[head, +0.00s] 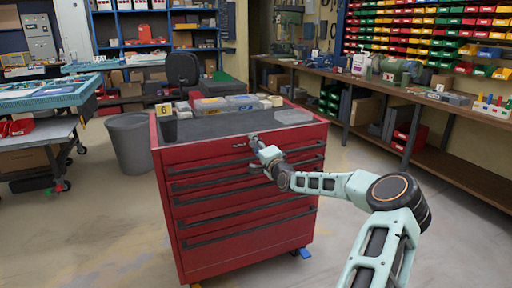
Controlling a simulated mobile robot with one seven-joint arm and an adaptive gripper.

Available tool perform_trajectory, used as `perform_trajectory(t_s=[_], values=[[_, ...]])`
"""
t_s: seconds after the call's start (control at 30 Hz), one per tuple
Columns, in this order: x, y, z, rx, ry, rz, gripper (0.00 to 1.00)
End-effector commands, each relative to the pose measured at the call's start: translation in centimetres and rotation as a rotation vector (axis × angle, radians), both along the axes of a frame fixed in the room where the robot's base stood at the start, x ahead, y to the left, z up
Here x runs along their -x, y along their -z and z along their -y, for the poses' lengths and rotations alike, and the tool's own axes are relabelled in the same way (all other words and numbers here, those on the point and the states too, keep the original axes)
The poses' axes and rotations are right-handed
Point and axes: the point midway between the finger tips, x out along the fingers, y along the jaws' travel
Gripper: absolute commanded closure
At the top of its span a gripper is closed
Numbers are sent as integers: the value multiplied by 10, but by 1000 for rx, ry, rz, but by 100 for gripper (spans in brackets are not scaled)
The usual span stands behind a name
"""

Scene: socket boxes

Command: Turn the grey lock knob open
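A red tool cabinet (240,238) with several drawers stands in the middle of the head view. My gripper (253,139) is at the upper front of the cabinet, close to its top edge. It is small in the picture, and I cannot tell whether its fingers are open or shut or whether they touch anything. A small greyish mark (239,145) shows on the red front just left of my gripper; I cannot tell if it is the lock knob. No grey lock knob is clearly visible, and my gripper and wrist cover part of the front.
A grey bin (131,142) stands left. A long workbench (440,103) runs along the right. Floor in front is clear.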

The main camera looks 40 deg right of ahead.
Motion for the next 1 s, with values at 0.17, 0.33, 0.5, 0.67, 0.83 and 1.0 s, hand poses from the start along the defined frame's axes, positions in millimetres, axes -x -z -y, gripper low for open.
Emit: perform_trajectory(t_s=[0.17,0.33,0.5,0.67,0.83,1.0], values=[[8,2,0,-1,2,-4,60],[27,2,-5,-2,1,-4,60],[50,1,-11,0,1,-2,60],[67,0,-15,1,1,-1,60],[76,-1,-18,0,0,1,60],[78,-1,-19,0,0,1,60]])
